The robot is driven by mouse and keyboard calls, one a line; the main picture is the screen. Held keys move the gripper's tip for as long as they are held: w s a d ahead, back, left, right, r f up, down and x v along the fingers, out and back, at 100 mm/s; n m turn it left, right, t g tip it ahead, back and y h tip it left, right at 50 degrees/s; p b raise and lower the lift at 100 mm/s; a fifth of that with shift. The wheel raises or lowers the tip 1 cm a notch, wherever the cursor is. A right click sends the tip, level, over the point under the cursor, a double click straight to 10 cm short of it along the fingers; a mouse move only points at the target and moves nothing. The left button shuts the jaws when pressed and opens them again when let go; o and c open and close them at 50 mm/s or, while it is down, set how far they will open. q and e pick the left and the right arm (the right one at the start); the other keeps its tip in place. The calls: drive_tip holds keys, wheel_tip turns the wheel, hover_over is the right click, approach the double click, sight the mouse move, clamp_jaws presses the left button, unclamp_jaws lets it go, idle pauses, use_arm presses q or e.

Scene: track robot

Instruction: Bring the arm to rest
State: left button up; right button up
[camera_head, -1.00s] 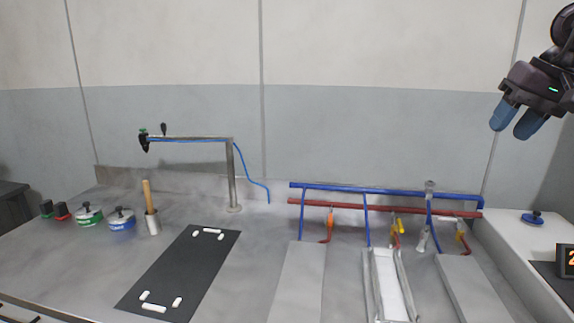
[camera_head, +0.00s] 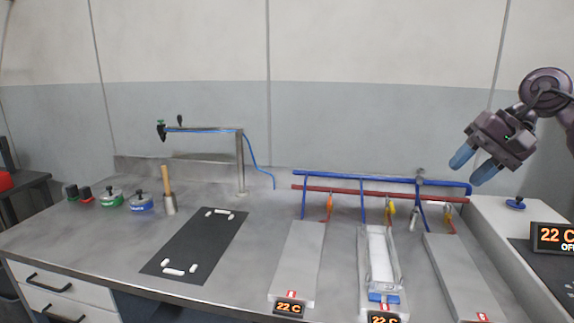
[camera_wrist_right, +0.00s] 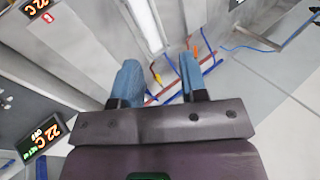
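My right gripper (camera_head: 474,166) hangs in the air at the right of the head view, above the right end of the bench and in front of the wall. Its two blue fingers point down and to the left, with a gap between them. In the right wrist view the gripper (camera_wrist_right: 158,85) also shows its blue fingers apart, with nothing between them but the distant pipes and bench. It touches nothing. My left gripper is in neither view.
Below are a grey bench (camera_head: 110,240), a black mat (camera_head: 195,245) with white pieces, blue and red pipes (camera_head: 385,182), grey plates (camera_head: 298,262) and a clear tray (camera_head: 380,262). A temperature display (camera_head: 552,237) stands at right. The air around the gripper is clear.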

drive_tip(key=s+a+f+m+t+y, duration=0.35)
drive_tip(key=a+f+m+y, duration=0.3)
drive_tip(key=f+m, duration=0.6)
drive_tip(key=s+a+f+m+t+y, duration=0.4)
drive_tip(key=a+f+m, duration=0.4)
drive_tip(key=f+m, duration=0.45)
drive_tip(key=s+d+f+n+h, duration=0.3)
drive_tip(key=s+f+n+h, duration=0.5)
drive_tip(key=s+f+n, duration=0.3)
drive_tip(key=s+d+f+n+h, duration=0.3)
drive_tip(key=s+f+n+h, duration=0.5)
drive_tip(key=f+n, duration=0.5)
drive_tip(key=s+n, duration=0.2)
drive_tip(key=n, duration=0.4)
drive_tip(key=shift+s+f+n+t, duration=0.3)
drive_tip(key=shift+s+t, duration=0.05)
drive_tip(key=shift+s, duration=0.05)
